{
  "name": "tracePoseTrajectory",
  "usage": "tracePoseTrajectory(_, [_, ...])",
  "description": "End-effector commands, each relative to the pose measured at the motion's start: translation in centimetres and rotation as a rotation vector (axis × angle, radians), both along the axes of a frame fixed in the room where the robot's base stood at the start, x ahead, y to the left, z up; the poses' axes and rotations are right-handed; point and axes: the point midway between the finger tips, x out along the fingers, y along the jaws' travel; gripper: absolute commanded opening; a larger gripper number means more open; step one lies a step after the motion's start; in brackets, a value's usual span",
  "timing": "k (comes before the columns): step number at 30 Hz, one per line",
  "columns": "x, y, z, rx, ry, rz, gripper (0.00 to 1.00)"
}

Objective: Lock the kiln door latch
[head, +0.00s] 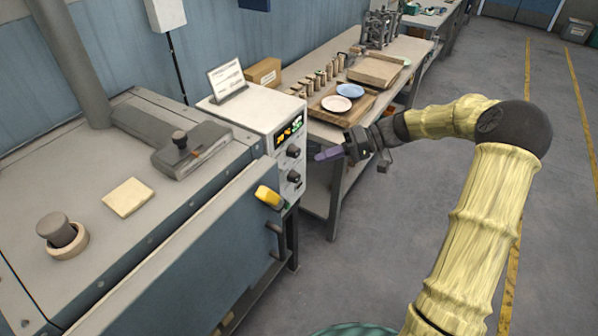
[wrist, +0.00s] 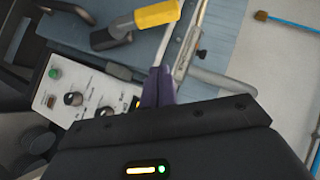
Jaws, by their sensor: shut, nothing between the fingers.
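The kiln (head: 95,220) fills the left of the head view, with its blue-grey door (head: 185,265) on the front. The latch handle (head: 268,196) is yellow and sits near the door's upper right corner, beside the control box. In the wrist view the yellow latch handle (wrist: 157,14) is at the top, with a dark part at its left. I cannot tell whether the door is fully closed. My gripper (head: 328,154) has purple fingers and is shut and empty, to the right of the latch and apart from it. Its fingers (wrist: 157,86) point toward the latch side in the wrist view.
The control box (head: 262,118) with knobs and a lit display stands between kiln and gripper; its panel (wrist: 78,98) shows in the wrist view. A workbench (head: 330,130) with plates (head: 350,90) stands behind my gripper. Open floor (head: 400,240) lies right of the kiln.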

Motion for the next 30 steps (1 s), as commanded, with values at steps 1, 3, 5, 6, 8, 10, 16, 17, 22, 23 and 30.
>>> tracePoseTrajectory(1, [0.0, 0.4, 0.0, 0.000, 0.001, 0.001, 0.00])
tracePoseTrajectory(3, [-0.1, 1.1, -0.2, 0.001, 0.002, 0.002, 0.00])
tracePoseTrajectory(5, [-0.2, 2.0, -0.5, 0.001, 0.003, 0.003, 0.00])
tracePoseTrajectory(6, [-0.2, 2.6, -0.7, 0.001, 0.005, 0.003, 0.00])
tracePoseTrajectory(8, [-0.2, 3.6, -1.1, 0.001, 0.004, 0.005, 0.00])
tracePoseTrajectory(10, [-0.3, 4.7, -1.5, 0.001, 0.005, 0.004, 0.00])
tracePoseTrajectory(16, [-0.5, 8.0, -2.8, 0.000, 0.004, 0.004, 0.00])
tracePoseTrajectory(17, [-0.5, 8.5, -3.0, -0.001, 0.005, 0.005, 0.00])
tracePoseTrajectory(22, [-2.0, 10.2, -4.3, -0.001, 0.006, 0.002, 0.00])
tracePoseTrajectory(23, [-2.3, 10.4, -4.5, -0.001, 0.007, 0.003, 0.00])
tracePoseTrajectory(30, [-3.2, 11.1, -5.5, -0.002, 0.002, 0.002, 0.00])
